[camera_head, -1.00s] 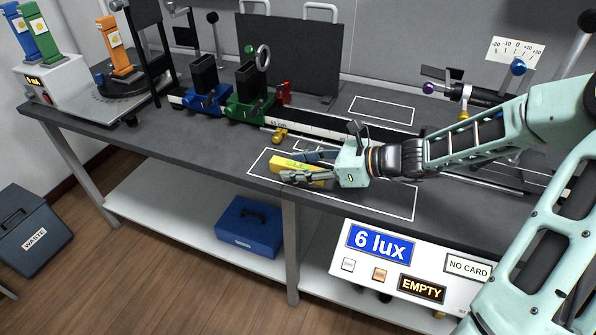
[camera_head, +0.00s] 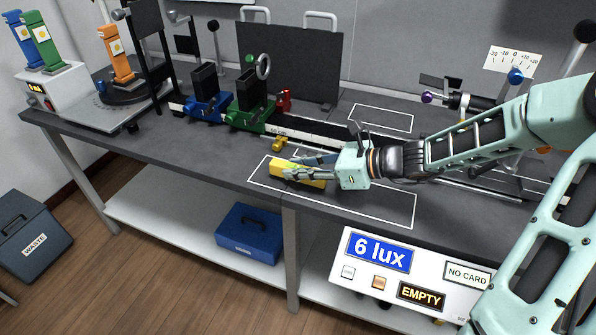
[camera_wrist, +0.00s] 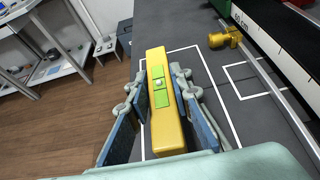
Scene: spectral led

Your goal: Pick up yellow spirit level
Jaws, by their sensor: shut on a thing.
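The yellow spirit level (camera_wrist: 167,122) is a long yellow bar with a green vial window on top. In the wrist view it lies lengthwise between the two blue-padded fingers of my gripper (camera_wrist: 160,92). In the head view the level (camera_head: 284,168) is near the front of the bench, inside a white outlined rectangle. My gripper (camera_head: 305,169) reaches it from the right and is shut on it, with the fingers along its sides. The fingers hide part of it. I cannot tell whether it touches the bench.
A rail with a blue carrier (camera_head: 207,103) and a green carrier (camera_head: 250,110) runs behind the level. A small yellow knob (camera_head: 281,143) sits close behind. A panel reading 6 lux (camera_head: 379,250) hangs at the front right. The bench (camera_head: 205,150) left of the level is clear.

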